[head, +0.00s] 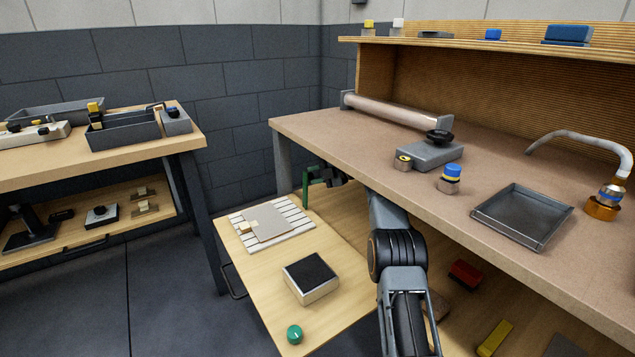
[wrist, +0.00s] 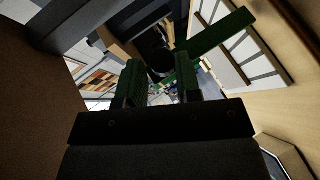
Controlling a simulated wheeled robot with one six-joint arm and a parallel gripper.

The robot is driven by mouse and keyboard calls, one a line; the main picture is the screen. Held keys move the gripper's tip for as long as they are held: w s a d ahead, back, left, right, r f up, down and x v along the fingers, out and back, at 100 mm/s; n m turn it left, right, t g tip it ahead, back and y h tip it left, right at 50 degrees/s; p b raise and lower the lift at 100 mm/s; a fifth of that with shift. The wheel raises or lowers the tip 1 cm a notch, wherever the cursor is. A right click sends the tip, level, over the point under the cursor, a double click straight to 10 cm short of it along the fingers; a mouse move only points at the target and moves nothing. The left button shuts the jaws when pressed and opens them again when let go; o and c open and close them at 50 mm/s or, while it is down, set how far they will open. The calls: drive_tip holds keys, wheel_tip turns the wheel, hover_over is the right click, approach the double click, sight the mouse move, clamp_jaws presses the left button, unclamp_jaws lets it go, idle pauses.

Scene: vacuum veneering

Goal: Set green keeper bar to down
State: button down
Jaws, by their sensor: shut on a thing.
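The green keeper bar (head: 306,186) shows in the head view at the back of the pulled-out lower board, under the bench's left end. Part of it stands upright and part runs sideways toward my gripper (head: 329,175). My gripper is shut on it, reaching in below the bench top. In the wrist view the green bar (wrist: 222,35) slants up to the right, just beyond the right finger of my gripper (wrist: 158,85). The exact contact is dark and partly hidden by the fingers.
The bench top (head: 330,130) overhangs my gripper. On the pulled-out board (head: 245,265) are a slatted white platen (head: 240,232) with a thin panel (head: 268,223), a black-topped block (head: 310,272) and a green knob (head: 294,334). A side table (head: 100,160) stands left; open floor lies between.

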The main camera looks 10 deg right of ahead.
drive_tip(key=shift+f, duration=0.55)
drive_tip(key=c, duration=0.9)
unclamp_jaws()
drive_tip(key=shift+d, duration=0.1)
drive_tip(key=shift+r, duration=0.25)
drive_tip(key=shift+s+d+b, duration=0.15)
drive_tip(key=shift+d+b, duration=0.05)
drive_tip(key=shift+b, duration=0.25)
drive_tip(key=s+d+b, duration=0.1)
drive_tip(key=s+d, duration=0.2)
drive_tip(key=d, duration=0.1)
drive_tip(key=s+d+r+b, duration=0.1)
drive_tip(key=s+d+b, duration=0.1)
drive_tip(key=s+d, duration=0.1)
drive_tip(key=s+d+r+b, duration=0.1)
drive_tip(key=s+d+b, duration=0.1)
drive_tip(key=d, duration=0.4)
drive_tip(key=shift+s, duration=0.4)
drive_tip(key=shift+c, duration=0.2)
